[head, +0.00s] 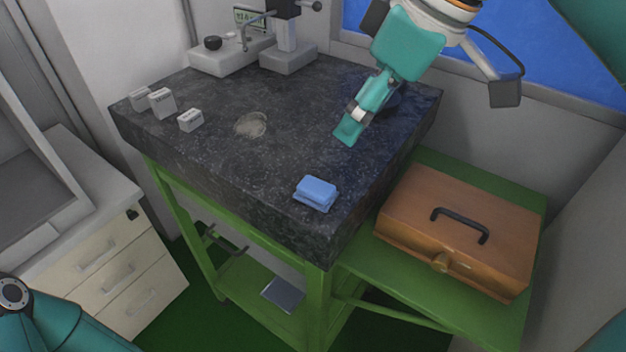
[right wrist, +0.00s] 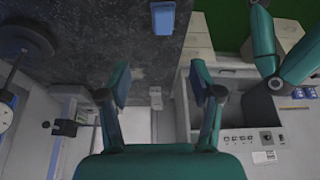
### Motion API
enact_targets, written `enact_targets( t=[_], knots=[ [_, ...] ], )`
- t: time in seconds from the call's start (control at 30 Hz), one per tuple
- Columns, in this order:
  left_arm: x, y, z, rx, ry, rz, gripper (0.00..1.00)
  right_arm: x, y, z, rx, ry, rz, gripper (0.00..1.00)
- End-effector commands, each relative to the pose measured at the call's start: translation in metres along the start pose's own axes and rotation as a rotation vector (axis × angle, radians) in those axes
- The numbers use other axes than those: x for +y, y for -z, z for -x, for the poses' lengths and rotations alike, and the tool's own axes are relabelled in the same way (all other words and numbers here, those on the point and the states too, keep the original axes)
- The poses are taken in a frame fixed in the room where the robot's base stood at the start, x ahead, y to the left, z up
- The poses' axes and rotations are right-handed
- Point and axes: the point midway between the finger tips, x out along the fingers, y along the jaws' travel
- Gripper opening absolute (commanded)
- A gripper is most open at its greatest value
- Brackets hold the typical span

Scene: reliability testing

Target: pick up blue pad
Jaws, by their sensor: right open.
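The blue pad (head: 316,193) lies on the dark stone tabletop (head: 215,100), near its front corner in the head view. It also shows in the right wrist view (right wrist: 163,17) at the top edge, beyond my fingertips. My right gripper (head: 350,130) is above the right part of the tabletop, behind the pad and apart from it. In the right wrist view its two fingers (right wrist: 160,85) stand wide apart with nothing between them. My left gripper is not in view; only part of my left arm shows at the lower left of the head view.
Several small white blocks (head: 162,103) stand at the tabletop's left. A measuring stand (head: 289,57) is at the back. A brown case (head: 458,228) with a black handle sits on the lower green shelf at right. The stone around the pad is clear.

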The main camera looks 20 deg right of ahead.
Motion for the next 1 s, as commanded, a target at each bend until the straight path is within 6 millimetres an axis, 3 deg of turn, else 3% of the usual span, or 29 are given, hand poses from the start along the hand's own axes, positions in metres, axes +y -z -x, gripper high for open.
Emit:
enact_targets(
  t=[0.2,0.4,0.73,1.0],
  knots=[
    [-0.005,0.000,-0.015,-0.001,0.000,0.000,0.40,0.001,-0.003,-0.050,-0.005,0.001,-0.002,0.65],
    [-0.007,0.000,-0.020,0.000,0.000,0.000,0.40,0.001,-0.002,-0.086,-0.003,0.001,-0.003,0.65],
    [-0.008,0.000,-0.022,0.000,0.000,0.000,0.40,-0.001,-0.001,-0.109,-0.002,0.001,-0.001,0.65],
    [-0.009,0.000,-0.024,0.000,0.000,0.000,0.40,-0.005,-0.002,-0.146,-0.003,0.002,-0.001,0.65]
  ],
)
